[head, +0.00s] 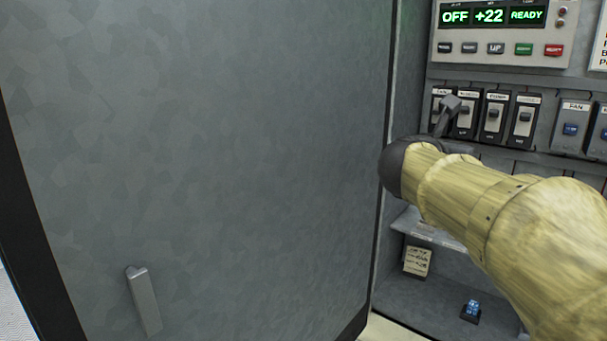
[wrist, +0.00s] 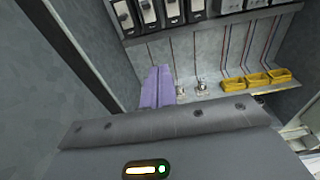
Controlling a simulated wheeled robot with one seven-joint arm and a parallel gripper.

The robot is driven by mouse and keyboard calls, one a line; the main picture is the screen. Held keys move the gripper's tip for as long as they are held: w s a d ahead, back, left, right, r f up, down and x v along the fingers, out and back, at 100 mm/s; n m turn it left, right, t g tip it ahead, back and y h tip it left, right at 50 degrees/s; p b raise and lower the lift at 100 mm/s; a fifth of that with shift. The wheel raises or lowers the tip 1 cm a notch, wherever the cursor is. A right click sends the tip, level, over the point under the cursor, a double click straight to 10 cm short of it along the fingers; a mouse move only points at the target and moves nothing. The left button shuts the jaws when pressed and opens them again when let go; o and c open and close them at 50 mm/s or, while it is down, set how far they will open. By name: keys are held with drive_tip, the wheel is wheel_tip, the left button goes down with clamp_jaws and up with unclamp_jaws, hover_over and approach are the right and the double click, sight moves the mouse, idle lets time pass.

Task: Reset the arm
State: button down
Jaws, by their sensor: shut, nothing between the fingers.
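My arm reaches in from the right in the head view, and my gripper (head: 449,106) is at its far end. Its dark fingers point up and overlap the first labelled breaker switches in that view; I cannot tell whether they touch. In the wrist view my gripper (wrist: 158,70) shows as two purple-grey fingers side by side, shut with nothing between them. The row of breaker switches (wrist: 147,12) is above and beyond the fingertips there. In the head view another breaker switch (head: 523,120) stands clear to the right of my gripper.
A large grey door (head: 200,130) with a handle (head: 144,300) fills the left. A display panel (head: 503,35) reads OFF, +22, READY. A fan switch (head: 571,128) is at right. A note (head: 417,261) and a blue item (head: 471,310) sit low inside. Yellow bins (wrist: 256,80) line a ledge.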

drive_tip(key=a+f+n+y, duration=0.5)
drive_tip(key=f+n, duration=0.5)
drive_tip(key=n, duration=0.3)
drive_tip(key=a+f+n+y, duration=0.4)
drive_tip(key=a+f+n, duration=0.1)
drive_tip(key=f+n, duration=0.6)
drive_tip(key=s+f+n+g+y+p, duration=0.1)
drive_tip(key=s+f+n+g, duration=0.9)
drive_tip(key=s+f+n, duration=0.9)
drive_tip(key=shift+s+a+n+g, duration=0.25)
drive_tip(key=shift+s+n+g, duration=0.05)
drive_tip(key=shift+s, duration=0.4)
drive_tip(key=c, duration=1.5)
unclamp_jaws()
drive_tip(key=shift+w, duration=0.1)
drive_tip(key=shift+o, duration=0.5)
